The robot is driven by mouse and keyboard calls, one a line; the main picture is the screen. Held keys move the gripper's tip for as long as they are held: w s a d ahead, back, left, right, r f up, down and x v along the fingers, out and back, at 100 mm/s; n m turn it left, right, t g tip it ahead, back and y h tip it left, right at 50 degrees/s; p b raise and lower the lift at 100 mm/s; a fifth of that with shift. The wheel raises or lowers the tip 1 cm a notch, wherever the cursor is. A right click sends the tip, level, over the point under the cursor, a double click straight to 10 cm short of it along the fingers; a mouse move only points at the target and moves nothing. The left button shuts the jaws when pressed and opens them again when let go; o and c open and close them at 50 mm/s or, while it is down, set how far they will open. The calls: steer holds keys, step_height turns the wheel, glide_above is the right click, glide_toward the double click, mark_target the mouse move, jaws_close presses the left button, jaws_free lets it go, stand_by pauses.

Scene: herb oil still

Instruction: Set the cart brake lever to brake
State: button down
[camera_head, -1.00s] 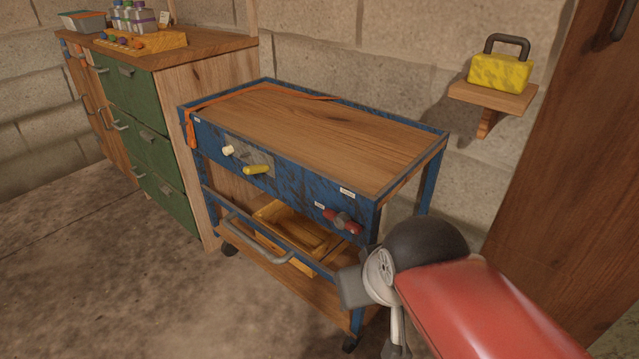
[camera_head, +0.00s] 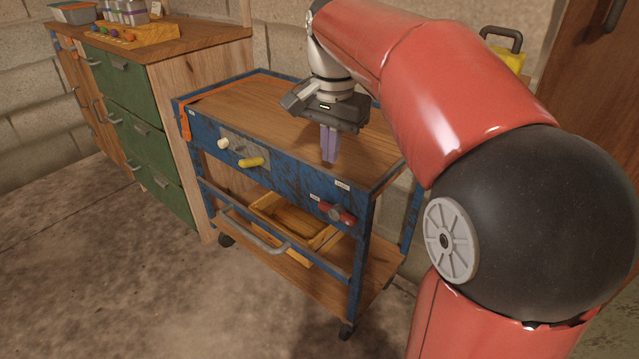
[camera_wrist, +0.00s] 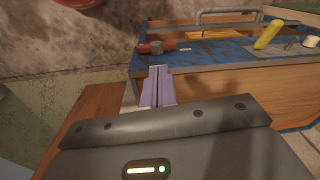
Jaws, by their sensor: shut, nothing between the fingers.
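The blue cart (camera_head: 290,172) with a wooden top stands in the middle of the head view. A red lever (camera_head: 337,213) sits on its front face near the right corner, between two small white labels whose text I cannot read. The red lever also shows in the wrist view (camera_wrist: 157,47), beyond my fingertips. My gripper (camera_head: 329,160) points down above the front right part of the cart top, its purple fingers together and empty. It is apart from the lever. In the wrist view the shut fingers (camera_wrist: 158,72) appear just below the lever.
A yellow lever (camera_head: 251,162) and a cream knob (camera_head: 223,143) are on the cart's front left. A grey handle (camera_head: 268,250) runs below, with a wooden tray (camera_head: 290,225) behind it. A green-drawered cabinet (camera_head: 150,150) stands left. Open floor lies in front.

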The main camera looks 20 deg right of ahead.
mark_target(325, 206)
steer(key=w+m, duration=0.1)
steer(key=w, duration=0.2)
steer(key=shift+w+d+r+m+g, duration=0.1)
steer(key=shift+w+r+m+g, duration=0.1)
steer(key=shift+w+m+g, duration=0.2)
step_height(325, 206, down, 14)
steer(key=shift+f+b, duration=0.1)
steer(key=shift+b, duration=0.85)
